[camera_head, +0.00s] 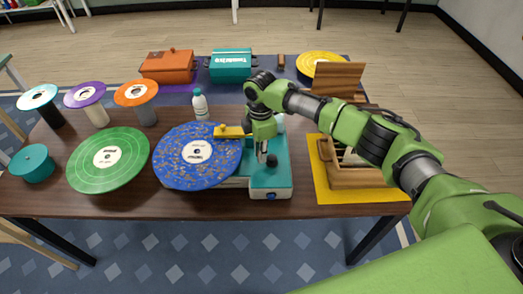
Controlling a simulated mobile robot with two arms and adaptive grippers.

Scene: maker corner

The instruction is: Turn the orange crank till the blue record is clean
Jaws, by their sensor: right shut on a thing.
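The blue record (184,164) lies flat on the left side of a teal and white cleaning machine (270,182). Brownish specks cover much of its face around the white label. A yellow arm (233,131) reaches over its back right edge. My right gripper (265,157) points down at the top of the machine, just right of the record, and is shut. The orange crank is hidden behind the gripper, where the fingers close, so its angle cannot be told. My left gripper is out of view.
A green record (108,159) lies left of the blue one. Small discs on stands (136,93), a teal round tub (33,163) and a bottle (200,104) stand nearby. A wooden crate (357,177) sits on a yellow mat (321,184) at right, under my arm.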

